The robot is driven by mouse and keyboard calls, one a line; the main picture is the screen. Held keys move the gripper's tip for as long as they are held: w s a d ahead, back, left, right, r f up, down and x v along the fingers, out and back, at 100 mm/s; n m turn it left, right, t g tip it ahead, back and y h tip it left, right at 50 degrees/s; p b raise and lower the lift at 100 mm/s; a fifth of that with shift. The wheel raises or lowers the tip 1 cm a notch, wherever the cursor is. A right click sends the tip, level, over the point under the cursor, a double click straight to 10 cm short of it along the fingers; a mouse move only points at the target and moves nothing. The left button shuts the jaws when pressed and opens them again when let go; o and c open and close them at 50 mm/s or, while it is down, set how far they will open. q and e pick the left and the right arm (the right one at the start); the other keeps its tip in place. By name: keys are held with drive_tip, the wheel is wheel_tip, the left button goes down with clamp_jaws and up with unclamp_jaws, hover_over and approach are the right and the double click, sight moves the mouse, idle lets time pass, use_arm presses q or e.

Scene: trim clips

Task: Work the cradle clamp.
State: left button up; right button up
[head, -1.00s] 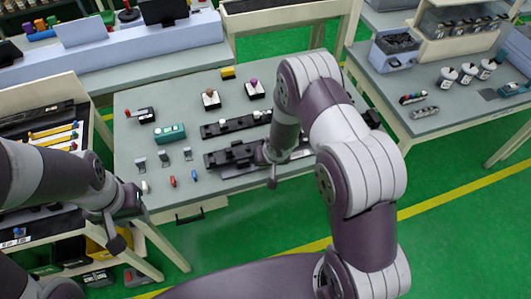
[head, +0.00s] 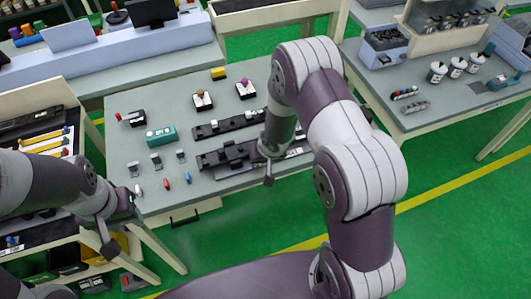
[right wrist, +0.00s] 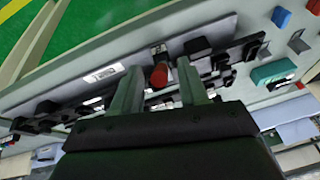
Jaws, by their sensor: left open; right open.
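The clamp fixture is a long black rail with raised black blocks (head: 213,160) near the front of the grey table. My right gripper (head: 268,155) is over its right part, and the arm hides much of that end. In the right wrist view the two open fingers of my right gripper (right wrist: 158,72) point at the fixture (right wrist: 222,60). A red cylindrical knob or handle (right wrist: 159,76) lies between the fingers, with gaps visible on both sides. My left gripper (head: 128,207) is off the table's front left corner, away from the fixture; its fingertips are hard to make out.
A second black rail (head: 208,131) lies behind the fixture. A teal box (head: 161,136), small grey clips (head: 156,161) and coloured pegs (head: 167,184) are on the left. Two knobbed blocks (head: 245,90) stand at the back. A side table with jars (head: 436,72) is at right.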

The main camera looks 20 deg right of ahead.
drive_tip(key=p+v, duration=0.2)
drive_tip(key=v, duration=0.6)
drive_tip(key=shift+s+r, duration=0.2)
drive_tip(key=shift+r, duration=0.15)
